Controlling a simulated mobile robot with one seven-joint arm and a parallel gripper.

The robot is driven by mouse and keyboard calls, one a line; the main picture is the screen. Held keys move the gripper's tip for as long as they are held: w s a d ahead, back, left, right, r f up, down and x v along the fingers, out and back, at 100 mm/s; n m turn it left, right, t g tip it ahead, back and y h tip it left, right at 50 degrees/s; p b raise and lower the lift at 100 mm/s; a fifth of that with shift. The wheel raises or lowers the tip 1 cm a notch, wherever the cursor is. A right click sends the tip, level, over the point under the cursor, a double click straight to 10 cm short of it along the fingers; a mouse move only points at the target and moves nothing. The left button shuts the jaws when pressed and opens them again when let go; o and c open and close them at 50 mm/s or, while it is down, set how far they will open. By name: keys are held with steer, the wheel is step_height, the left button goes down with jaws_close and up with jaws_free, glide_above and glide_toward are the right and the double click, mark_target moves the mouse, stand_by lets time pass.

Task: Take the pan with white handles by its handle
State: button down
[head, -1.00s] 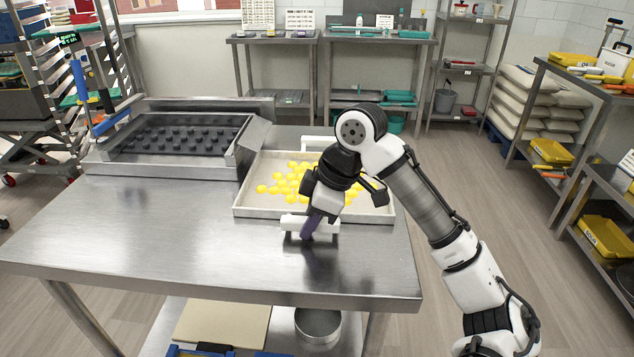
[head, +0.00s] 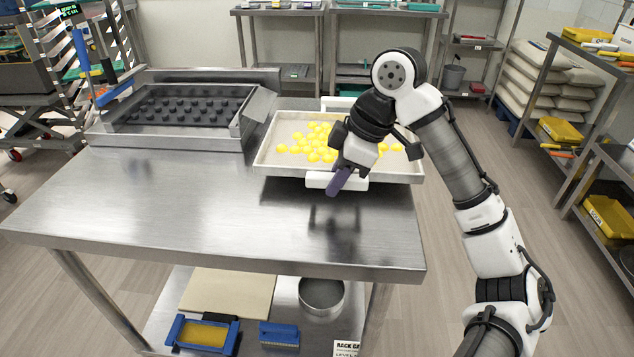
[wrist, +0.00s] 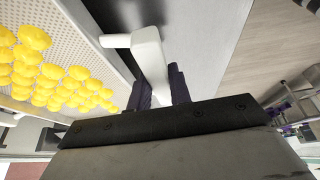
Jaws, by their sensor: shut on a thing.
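The pan (head: 284,170) is a shallow pale tray with white handles, holding several yellow gummies (head: 312,140). It is at the right part of the steel table, raised above the top, with a shadow below it. My gripper (head: 338,184) is shut on the near white handle (head: 318,180). In the wrist view the dark fingers (wrist: 160,90) close around the white handle (wrist: 150,55), beside the pan's perforated floor (wrist: 62,22). The far white handle (head: 338,103) shows behind the pan. My wrist hides part of the pan's right side.
A steel depositor with a dark studded mould (head: 185,105) stands at the left back of the table. The steel table's front left (head: 130,200) is clear. A shelf below holds a board (head: 228,292), a round pot (head: 321,293) and blue-framed items. Racks stand at left and right.

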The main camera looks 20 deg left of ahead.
steer(key=w+d, duration=0.1)
steer(key=d, duration=0.3)
steer(key=w+d, duration=0.1)
steer(key=d, duration=0.4)
steer(key=w+d+b, duration=0.1)
steer(key=w+d, duration=0.1)
steer(key=d, duration=0.2)
steer(key=shift+d, duration=0.35)
stand_by(0.9)
stand_by(0.4)
stand_by(1.2)
